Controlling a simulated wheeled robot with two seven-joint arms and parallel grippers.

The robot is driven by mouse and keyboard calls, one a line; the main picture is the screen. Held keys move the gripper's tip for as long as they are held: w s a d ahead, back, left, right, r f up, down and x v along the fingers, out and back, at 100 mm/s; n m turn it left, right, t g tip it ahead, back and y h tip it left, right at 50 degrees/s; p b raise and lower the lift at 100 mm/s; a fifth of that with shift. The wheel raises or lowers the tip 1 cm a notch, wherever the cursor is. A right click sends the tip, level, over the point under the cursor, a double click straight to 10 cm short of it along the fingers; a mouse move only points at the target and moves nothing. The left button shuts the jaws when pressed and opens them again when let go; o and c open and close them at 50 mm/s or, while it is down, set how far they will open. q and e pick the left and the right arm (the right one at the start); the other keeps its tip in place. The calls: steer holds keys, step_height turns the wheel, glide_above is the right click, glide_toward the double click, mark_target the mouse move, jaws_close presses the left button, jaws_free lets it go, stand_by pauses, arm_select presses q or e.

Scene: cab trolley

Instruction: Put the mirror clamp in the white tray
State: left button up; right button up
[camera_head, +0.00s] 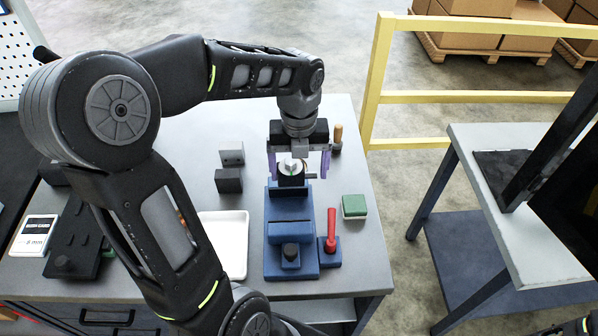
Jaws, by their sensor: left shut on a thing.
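The mirror clamp (291,179) looks like a small dark piece with a pale silver top, at the upper end of a blue fixture. My left gripper (298,168) points down over it, one purple finger on each side, and is shut on it. Whether the clamp still touches the fixture cannot be told. The white tray (236,257) lies on the grey table, left of the fixture. My left arm covers the tray's left part. My right gripper is not in view.
The blue fixture (291,233) stands right of the tray, with a red-handled piece (331,243) beside it. A green-and-white block (354,206) lies further right. A yellow rail (480,97) stands beyond the table.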

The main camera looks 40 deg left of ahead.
arm_select(q)
steer(key=shift+w, duration=0.1)
stand_by(0.5)
steer(key=shift+w+d+f+n, duration=0.25)
steer(key=shift+w+n, duration=0.1)
steer(key=shift+n, duration=0.45)
steer(key=w+d+f+n+b, duration=0.1)
steer(key=w+d+f+n, duration=0.1)
steer(key=n, duration=0.6)
steer(key=w+d+f+n+b, duration=0.2)
steer(key=w+d+n, duration=0.3)
steer(key=n, duration=0.3)
steer(key=w+d+f+n+b, duration=0.1)
steer(key=w+d+n, duration=0.3)
steer(key=n, duration=0.4)
steer(key=shift+w+d+f+n, duration=0.1)
steer(key=shift+w+f+n, duration=0.25)
steer(key=shift+f, duration=0.45)
steer(key=shift+w+d+f+n, duration=0.25)
steer(key=shift+d+n, duration=0.2)
steer(key=shift+n, duration=0.4)
